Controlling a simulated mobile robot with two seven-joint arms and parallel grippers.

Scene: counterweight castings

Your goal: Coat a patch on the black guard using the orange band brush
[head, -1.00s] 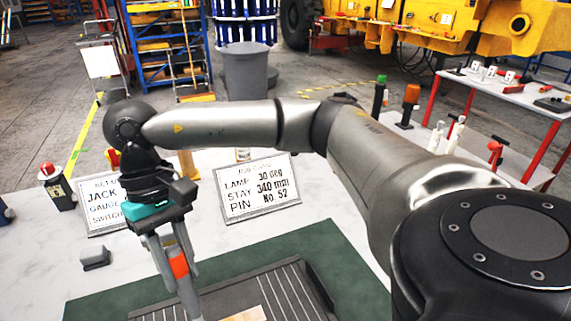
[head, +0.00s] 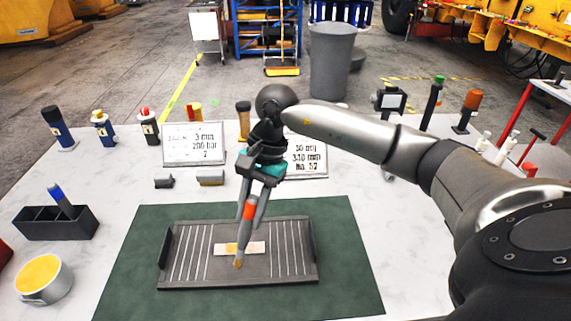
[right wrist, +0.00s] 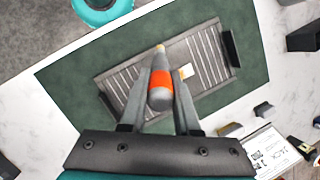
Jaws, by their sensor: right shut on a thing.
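My right gripper (head: 252,208) is shut on the orange band brush (head: 249,212), a grey brush with an orange band, pointing down. Its tip is orange-yellow and sits over the black guard (head: 190,283), in front of the patch in the head view; I cannot tell if it touches. The patch (head: 258,248) is a pale strip, with yellow-orange on its left part. In the right wrist view, the brush (right wrist: 160,82) is between the fingers, with the guard (right wrist: 207,45) beyond it. The left gripper is not in view.
The guard lies on a green mat (head: 345,270) on a white table. A pot with yellow contents (head: 42,277) stands at front left. A dark box (head: 55,222) behind it holds a blue-banded brush (head: 60,197). Signs, bottles and small blocks stand along the back.

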